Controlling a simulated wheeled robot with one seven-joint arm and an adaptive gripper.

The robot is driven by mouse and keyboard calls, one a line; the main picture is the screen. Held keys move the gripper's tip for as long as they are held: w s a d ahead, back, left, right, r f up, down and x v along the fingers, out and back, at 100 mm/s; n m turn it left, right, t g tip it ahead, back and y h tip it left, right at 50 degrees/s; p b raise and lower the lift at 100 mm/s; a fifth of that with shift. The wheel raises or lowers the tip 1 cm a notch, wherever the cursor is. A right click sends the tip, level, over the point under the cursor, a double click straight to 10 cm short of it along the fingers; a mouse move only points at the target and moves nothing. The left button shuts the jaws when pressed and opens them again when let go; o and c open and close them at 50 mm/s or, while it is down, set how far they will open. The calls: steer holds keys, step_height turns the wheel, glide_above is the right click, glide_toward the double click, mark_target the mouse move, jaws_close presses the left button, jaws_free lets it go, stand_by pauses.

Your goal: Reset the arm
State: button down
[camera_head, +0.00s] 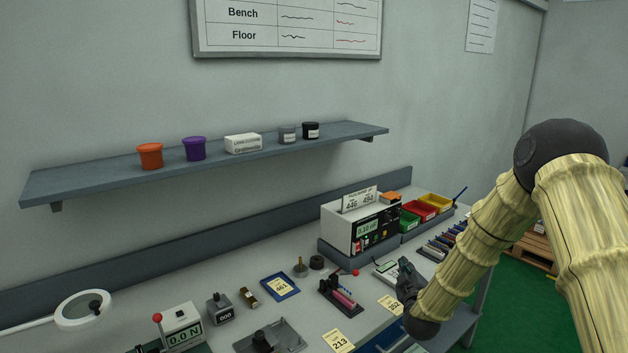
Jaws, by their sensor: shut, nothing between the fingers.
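My arm comes in from the right with its dark elbow raised and its lower part slanting down over the bench. My gripper (404,268) is a small dark shape at its end, above the right part of the grey bench (240,310). It is shut and empty. It is near the yellow "252" card (391,305) and a pale flat device (387,272). I cannot tell how high it is above the bench.
A white instrument box (345,228) and red (421,211), yellow and green bins stand at the back. A force gauge (183,331), a magnifier (85,311) and small fixtures fill the front. A wall shelf (110,173) holds pots. Green floor (515,310) lies right.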

steer(key=s+a+f+m+g+y, duration=0.1)
steer(key=s+a+f+g, duration=0.15)
steer(key=s+f, duration=0.55)
steer(key=s+a+f+m+g, duration=0.1)
steer(key=s+f+g, duration=0.2)
steer(key=s+f, duration=0.5)
steer(key=s+a+f+m+g+y, duration=0.1)
steer(key=s+f+m+g, duration=0.15)
steer(key=s+f, duration=0.75)
steer(key=s+a+f+m+g, duration=0.1)
steer(key=s+f+g, duration=0.35)
steer(key=s, duration=0.95)
steer(key=s+f+m+g, duration=0.25)
steer(key=s+g, duration=0.25)
steer(key=s, duration=1.4)
step_height(320, 180, down, 10)
steer(key=s+b, duration=0.1)
steer(key=b, duration=0.9)
steer(key=shift+d+m, duration=0.3)
steer(key=shift+d, duration=0.05)
